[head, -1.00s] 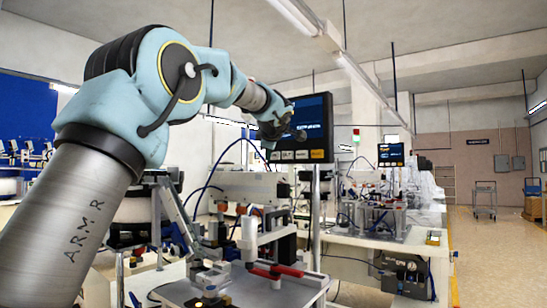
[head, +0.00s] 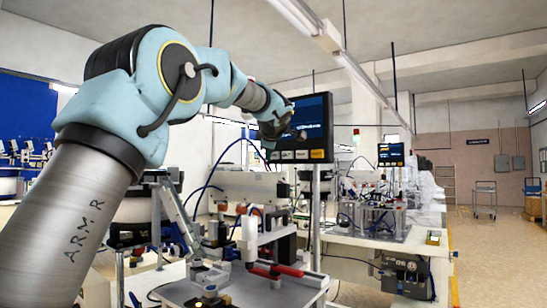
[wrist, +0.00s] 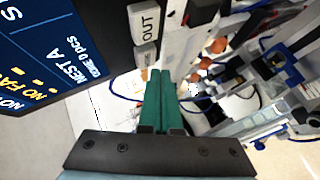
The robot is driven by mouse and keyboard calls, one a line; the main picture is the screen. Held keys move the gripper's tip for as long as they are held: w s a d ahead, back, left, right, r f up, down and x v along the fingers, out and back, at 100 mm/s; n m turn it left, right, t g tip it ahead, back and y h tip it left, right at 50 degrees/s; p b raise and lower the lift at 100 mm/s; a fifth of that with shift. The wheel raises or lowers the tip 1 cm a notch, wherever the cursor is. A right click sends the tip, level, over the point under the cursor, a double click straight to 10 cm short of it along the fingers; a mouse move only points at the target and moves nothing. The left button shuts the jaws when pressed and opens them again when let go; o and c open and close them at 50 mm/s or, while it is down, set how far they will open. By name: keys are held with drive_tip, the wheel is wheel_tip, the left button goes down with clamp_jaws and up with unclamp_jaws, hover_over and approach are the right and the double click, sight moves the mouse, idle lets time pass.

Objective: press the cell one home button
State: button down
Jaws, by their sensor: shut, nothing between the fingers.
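The cell one control panel (head: 312,112) is a dark screen on a post, with a row of buttons (head: 302,155) along its lower edge. My gripper (head: 298,135) is in front of the panel's left part in the head view and hides some of it. In the wrist view, my gripper (wrist: 160,73) has its green fingers together and empty. Their tips are just below a pale button (wrist: 146,55) whose label I cannot read; contact is not clear. Next to it is a button marked OUT (wrist: 146,22). I cannot tell which button is home.
Bowl feeder equipment and a bench with red and grey fixtures (head: 275,270) stand below the panel. A second screen (head: 391,154) and bench are farther back.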

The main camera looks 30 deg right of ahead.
idle(0.5)
drive_tip(key=shift+w+d, duration=0.15)
drive_tip(key=shift+d, duration=0.2)
drive_tip(key=shift+w+d, duration=0.25)
drive_tip(key=shift+d, duration=0.2)
idle(0.7)
drive_tip(key=shift+a, duration=0.1)
idle(0.3)
drive_tip(key=shift+s+a+b, duration=0.45)
drive_tip(key=shift+a+b, duration=0.25)
drive_tip(key=shift+b, duration=0.25)
